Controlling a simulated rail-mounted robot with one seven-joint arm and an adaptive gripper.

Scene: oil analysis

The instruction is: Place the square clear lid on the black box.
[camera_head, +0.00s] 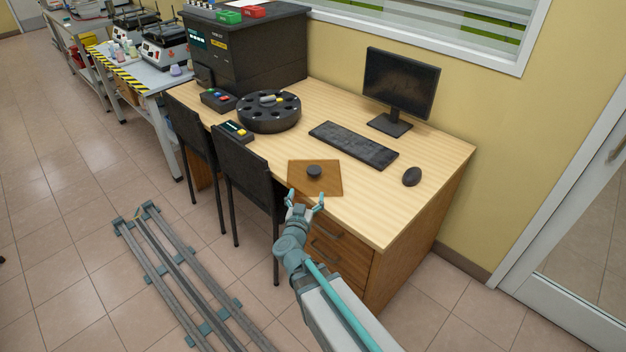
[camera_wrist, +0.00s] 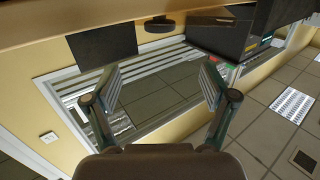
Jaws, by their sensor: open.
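A square brownish plate (camera_head: 328,185) with a dark round knob (camera_head: 314,171) at its middle lies flat near the desk's front edge in the head view. I take it for the lid, though it looks tinted rather than clear. The large black box (camera_head: 262,62) stands at the desk's far left end and also shows in the wrist view (camera_wrist: 222,36). My gripper (camera_head: 305,197) is open and empty at the plate's near edge.
A black round carousel (camera_head: 268,120) and small button panels (camera_head: 234,131) stand between the box and the plate. A keyboard (camera_head: 353,145), mouse (camera_head: 411,177) and monitor (camera_head: 400,82) are to the right. Two black chairs (camera_head: 243,165) stand along the desk's front. Red and green trays (camera_head: 230,17) sit on the box.

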